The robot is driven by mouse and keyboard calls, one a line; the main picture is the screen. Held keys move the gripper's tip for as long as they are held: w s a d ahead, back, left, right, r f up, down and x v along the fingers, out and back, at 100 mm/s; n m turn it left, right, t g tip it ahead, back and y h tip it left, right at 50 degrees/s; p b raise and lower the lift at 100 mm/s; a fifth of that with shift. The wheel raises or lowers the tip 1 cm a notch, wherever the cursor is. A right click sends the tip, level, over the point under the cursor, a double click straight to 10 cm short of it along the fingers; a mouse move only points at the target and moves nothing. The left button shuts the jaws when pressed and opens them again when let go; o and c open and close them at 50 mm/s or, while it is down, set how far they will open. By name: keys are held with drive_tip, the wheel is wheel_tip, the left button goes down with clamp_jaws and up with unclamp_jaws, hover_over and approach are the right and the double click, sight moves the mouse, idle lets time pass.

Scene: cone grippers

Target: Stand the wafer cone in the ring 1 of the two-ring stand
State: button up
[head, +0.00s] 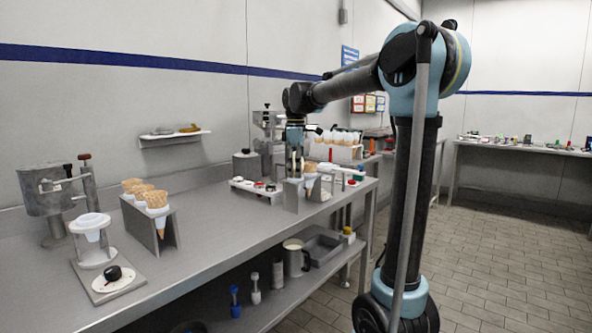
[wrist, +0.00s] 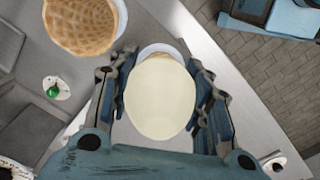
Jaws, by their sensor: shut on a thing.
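My gripper (head: 294,163) is low over the far end of the bench, above a metal stand (head: 291,196), probably the two-ring stand. In the wrist view its fingers (wrist: 158,75) are closed on both sides of a thing with a pale cream oval top (wrist: 160,100). A sliver of brown wafer and a whitish rim show behind it, so it looks like the wafer cone, filled. Another wafer cone (wrist: 85,22) stands apart at upper left; a cone (head: 310,168) also shows beside my gripper in the head view. The rings and the held cone's lower end are hidden.
A rack (head: 168,238) with several cones stands on the near bench, beside a funnel stand (head: 92,252). A tray of small toppings (head: 258,187) lies left of my gripper. A jug (head: 296,258) stands on the lower shelf. The bench between the racks is clear.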

drive_tip(key=o, duration=0.8)
wheel_tip(320, 180, up, 12)
drive_tip(key=shift+f, duration=0.1)
